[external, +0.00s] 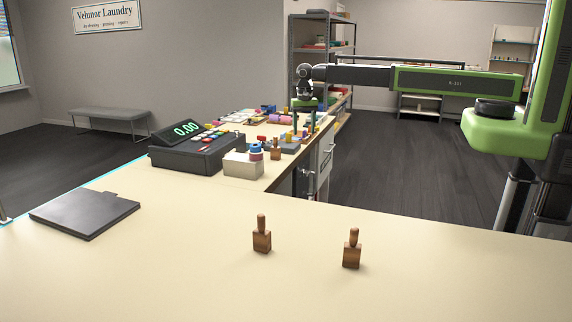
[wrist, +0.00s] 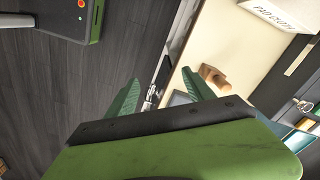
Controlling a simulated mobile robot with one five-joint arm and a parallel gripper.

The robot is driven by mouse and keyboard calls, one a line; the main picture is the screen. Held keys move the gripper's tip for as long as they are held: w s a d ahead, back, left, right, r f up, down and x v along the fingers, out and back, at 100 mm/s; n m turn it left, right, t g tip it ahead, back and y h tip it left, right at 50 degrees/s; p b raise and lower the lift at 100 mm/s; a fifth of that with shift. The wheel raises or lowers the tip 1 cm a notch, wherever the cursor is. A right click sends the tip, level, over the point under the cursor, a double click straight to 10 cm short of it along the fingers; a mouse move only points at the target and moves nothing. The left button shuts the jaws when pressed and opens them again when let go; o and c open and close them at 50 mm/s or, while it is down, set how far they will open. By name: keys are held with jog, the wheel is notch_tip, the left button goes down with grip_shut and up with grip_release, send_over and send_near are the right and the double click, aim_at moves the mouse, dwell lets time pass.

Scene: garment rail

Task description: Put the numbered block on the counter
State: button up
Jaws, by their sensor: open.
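Two wooden blocks with knob handles, a left one (external: 262,240) and a right one (external: 352,253), stand upright and apart on the near counter (external: 180,270). A third similar wooden piece (external: 276,152) stands farther back, near the white box. I see no number on any of them, so I cannot tell which is the numbered block. My gripper (external: 304,132) points down over the back stretch of counter, open and empty. In the wrist view my gripper (wrist: 160,76) has its green fingers spread, with a wooden piece (wrist: 213,78) to the right of them on the cream surface.
A dark cash register (external: 195,150) and a white box (external: 243,165) stand left of my gripper. Small colourful items crowd the counter behind. A flat dark slab (external: 85,213) lies at the near left. The near counter has much bare room around the two blocks.

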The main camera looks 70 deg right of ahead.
jog(key=s+d+n, duration=0.1)
jog(key=s+n, duration=1)
jog(key=s, duration=1.1)
jog(key=shift+d, duration=0.3)
notch_tip(320, 180, down, 10)
jog(key=b, duration=1)
jog(key=shift+f, duration=0.1)
